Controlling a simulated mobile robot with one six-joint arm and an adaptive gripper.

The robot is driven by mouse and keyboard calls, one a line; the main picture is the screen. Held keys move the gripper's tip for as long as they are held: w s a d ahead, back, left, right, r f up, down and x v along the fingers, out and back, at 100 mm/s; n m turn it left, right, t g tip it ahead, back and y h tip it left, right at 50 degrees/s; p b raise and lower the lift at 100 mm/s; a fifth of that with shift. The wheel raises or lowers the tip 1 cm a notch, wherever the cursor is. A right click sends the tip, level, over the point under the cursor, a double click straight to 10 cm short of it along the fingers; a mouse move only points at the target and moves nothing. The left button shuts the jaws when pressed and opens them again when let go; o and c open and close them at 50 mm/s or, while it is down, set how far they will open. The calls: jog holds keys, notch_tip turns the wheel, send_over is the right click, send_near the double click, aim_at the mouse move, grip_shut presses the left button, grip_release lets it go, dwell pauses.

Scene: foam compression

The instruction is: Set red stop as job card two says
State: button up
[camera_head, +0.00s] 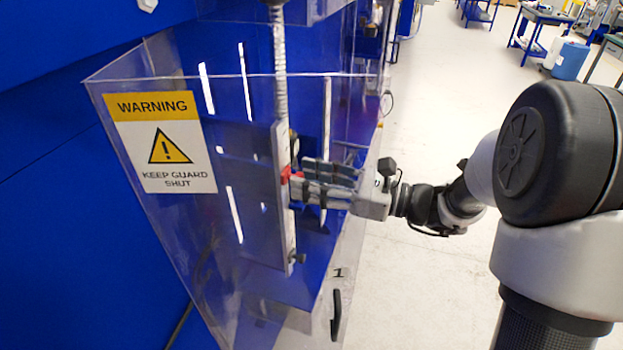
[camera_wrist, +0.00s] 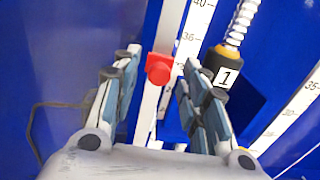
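In the wrist view the stop appears between my gripper's (camera_wrist: 162,58) two fingers, with a gap on either side. In the head view my gripper (camera_head: 309,188) reaches in from the right, its fingertips close to the red stop (camera_head: 288,174). My gripper is open. I cannot tell the stop's exact reading. No job card shows in either view.
A clear guard (camera_head: 165,240) with a yellow warning sign (camera_head: 160,141) stands around the rail, a black handle (camera_head: 336,314) low on it. In the wrist view a spring (camera_wrist: 238,25) and a black-and-yellow cylinder marked 1 (camera_wrist: 216,66) stand close to the right finger.

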jog(key=v, duration=1.2)
